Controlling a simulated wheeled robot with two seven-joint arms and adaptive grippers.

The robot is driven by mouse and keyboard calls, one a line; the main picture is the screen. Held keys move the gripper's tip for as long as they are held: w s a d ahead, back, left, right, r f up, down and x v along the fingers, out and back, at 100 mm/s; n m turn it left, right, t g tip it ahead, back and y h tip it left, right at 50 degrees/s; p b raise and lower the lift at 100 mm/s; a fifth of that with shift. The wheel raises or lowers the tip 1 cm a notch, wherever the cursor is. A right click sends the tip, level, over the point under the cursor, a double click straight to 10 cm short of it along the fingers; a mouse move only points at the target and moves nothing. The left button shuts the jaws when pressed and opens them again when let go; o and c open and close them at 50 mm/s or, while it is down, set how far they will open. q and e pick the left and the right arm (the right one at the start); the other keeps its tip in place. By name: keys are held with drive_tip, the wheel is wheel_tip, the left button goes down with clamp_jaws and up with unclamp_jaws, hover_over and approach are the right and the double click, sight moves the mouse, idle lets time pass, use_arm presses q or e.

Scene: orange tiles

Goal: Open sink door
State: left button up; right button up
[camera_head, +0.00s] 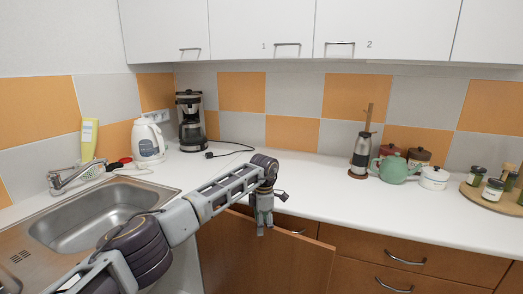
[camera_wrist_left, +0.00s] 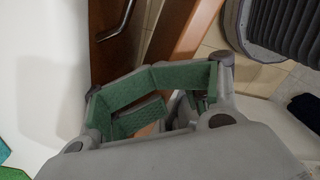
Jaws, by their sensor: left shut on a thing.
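The sink door (camera_head: 270,265) is a brown wooden panel below the counter in the head view. It stands ajar, swung out from the cabinet front. My left gripper (camera_head: 264,229) points down at the door's upper edge and is shut on it. In the left wrist view, the green-padded fingers of my left gripper (camera_wrist_left: 150,105) are at the door's light-brown edge (camera_wrist_left: 182,32). A metal handle (camera_wrist_left: 113,32) shows on a dark brown wooden face there. The exact contact is partly hidden by the fingers. My right gripper is not in view.
The steel sink (camera_head: 85,222) with its faucet (camera_head: 72,178) is at the left. A white kettle (camera_head: 149,143) and a coffee maker (camera_head: 190,122) stand behind. A teal teapot (camera_head: 394,170) is at the right. Drawers (camera_head: 400,262) lie right of the door. The middle counter (camera_head: 330,205) is mostly clear.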

use_arm(q)
drive_tip(key=shift+w+d+r+p, duration=0.1)
drive_tip(key=shift+d+r+p, duration=0.2)
drive_tip(key=shift+d+r, duration=0.65)
drive_tip(key=shift+c, duration=0.2)
drive_tip(key=shift+w+d+r+p, duration=0.1)
drive_tip(key=shift+d+r+p, duration=0.15)
drive_tip(key=shift+r+p, duration=0.25)
clamp_jaws()
drive_tip(key=r+p, duration=0.2)
drive_tip(key=r, duration=0.2)
drive_tip(key=shift+a+r+p, duration=0.2)
drive_tip(key=shift+a+p, duration=0.15)
drive_tip(key=shift+p, duration=0.05)
drive_tip(key=shift+f, duration=0.2)
